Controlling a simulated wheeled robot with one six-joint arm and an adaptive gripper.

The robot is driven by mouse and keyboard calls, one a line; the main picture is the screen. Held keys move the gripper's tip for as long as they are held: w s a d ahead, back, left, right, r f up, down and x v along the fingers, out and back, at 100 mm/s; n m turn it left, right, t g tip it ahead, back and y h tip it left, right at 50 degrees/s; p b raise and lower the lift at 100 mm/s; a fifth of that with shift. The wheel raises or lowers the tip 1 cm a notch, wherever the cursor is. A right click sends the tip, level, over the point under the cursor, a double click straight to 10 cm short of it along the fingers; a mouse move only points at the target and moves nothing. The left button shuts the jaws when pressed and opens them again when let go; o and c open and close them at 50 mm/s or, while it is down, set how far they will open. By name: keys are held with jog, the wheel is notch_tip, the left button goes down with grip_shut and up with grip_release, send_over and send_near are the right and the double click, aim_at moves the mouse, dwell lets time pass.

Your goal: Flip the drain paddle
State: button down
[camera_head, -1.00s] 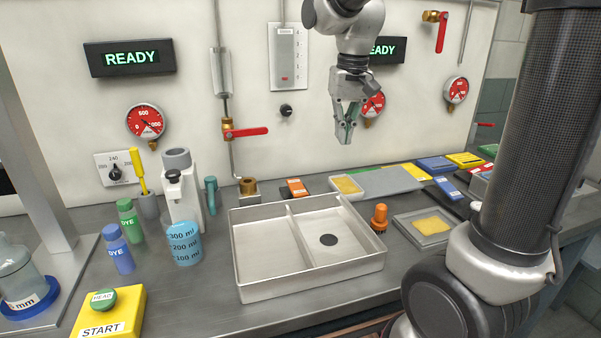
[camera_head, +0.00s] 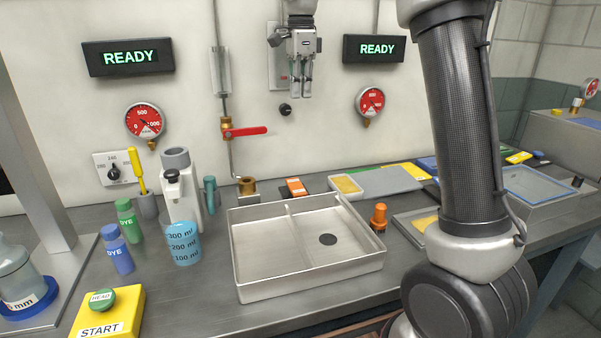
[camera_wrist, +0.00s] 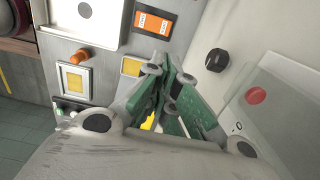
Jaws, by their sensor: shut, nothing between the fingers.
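My gripper (camera_head: 301,92) is shut and empty. It hangs fingers down in front of the wall, over the lower right of a white marked panel (camera_head: 276,82). In the wrist view its green-padded fingers (camera_wrist: 172,108) are together. A small red part shows on the panel, and as a red round piece (camera_wrist: 256,95) right of the fingers in the wrist view. A red lever (camera_head: 250,131) on a brass valve points right, roughly level, left of and below my gripper. No label marks either one as the drain paddle. Much of the panel is hidden behind my gripper.
A black knob (camera_head: 285,109) is on the wall just below my gripper. A metal tray (camera_head: 262,290) with a dark drain hole stands on the bench. An orange device (camera_head: 294,187) and an orange knob (camera_head: 378,216) are near it. A red gauge (camera_head: 370,102) is to the right.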

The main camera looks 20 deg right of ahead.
jog(key=shift+f, duration=0.1)
notch_tip(320, 180, down, 24)
jog(key=shift+r, duration=0.1)
dwell(0.6)
jog(key=shift+w+f, duration=0.25)
jog(key=shift+f, duration=0.2)
jog(key=shift+r, duration=0.85)
notch_tip(320, 180, up, 12)
dwell(0.4)
